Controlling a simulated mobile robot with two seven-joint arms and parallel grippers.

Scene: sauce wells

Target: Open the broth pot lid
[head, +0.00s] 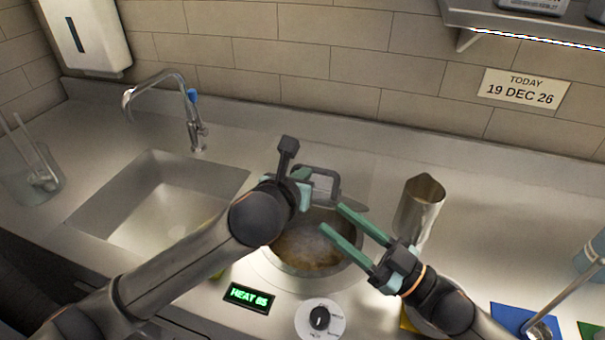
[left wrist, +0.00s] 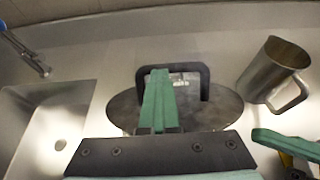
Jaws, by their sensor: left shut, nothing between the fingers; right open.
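The broth pot (head: 300,262) stands open, with brown broth showing inside. Its dark round lid (head: 355,202) is at the far side of the pot, with an arched handle (head: 322,172) on top. The left wrist view shows the lid (left wrist: 222,112) and its black handle (left wrist: 203,75) too. My left gripper (head: 300,176) is shut and empty at the handle; its fingers overlap the handle in the left wrist view (left wrist: 158,88). I cannot tell if they touch. My right gripper (head: 332,218) is open above the pot's right part. My left arm hides the pot's left side.
A metal jug (head: 418,210) stands right of the pot. A sink (head: 160,200) with a tap (head: 190,120) is on the left. A heat display (head: 248,297) and a knob (head: 319,319) are in front. Counter behind the jug is clear.

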